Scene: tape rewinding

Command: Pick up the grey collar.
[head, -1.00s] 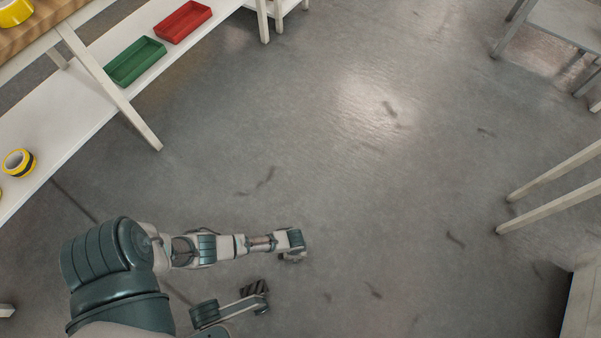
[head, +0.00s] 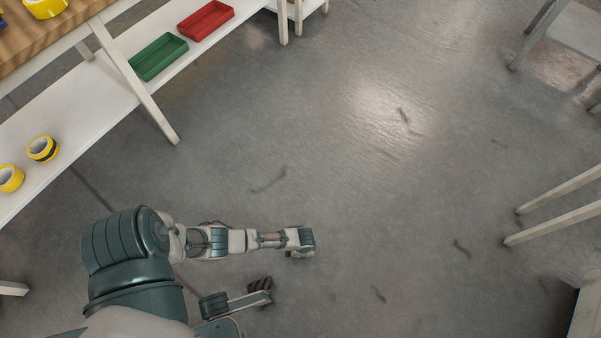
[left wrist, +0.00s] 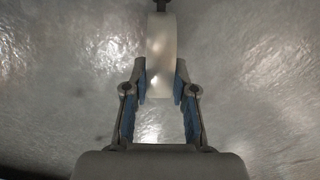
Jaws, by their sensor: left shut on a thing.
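My left gripper (left wrist: 160,82) shows in the left wrist view, its two blue-padded fingers closed on the sides of a pale grey curved band. The band, which looks like the grey collar (left wrist: 161,45), is seen edge-on and reaches up out of the grip, with a small dark piece at its top. The floor lies behind it, out of focus. In the head view an arm of mine stretches right over the floor, but I cannot make out the gripper or the collar there. My right gripper is not in view.
A white shelf (head: 75,118) at the left holds a green tray (head: 158,57), a red tray (head: 206,20) and two yellow tape rolls (head: 42,148). Another yellow roll (head: 45,6) is on the wooden top above. Pale legs (head: 555,210) stand at the right. The middle floor is clear.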

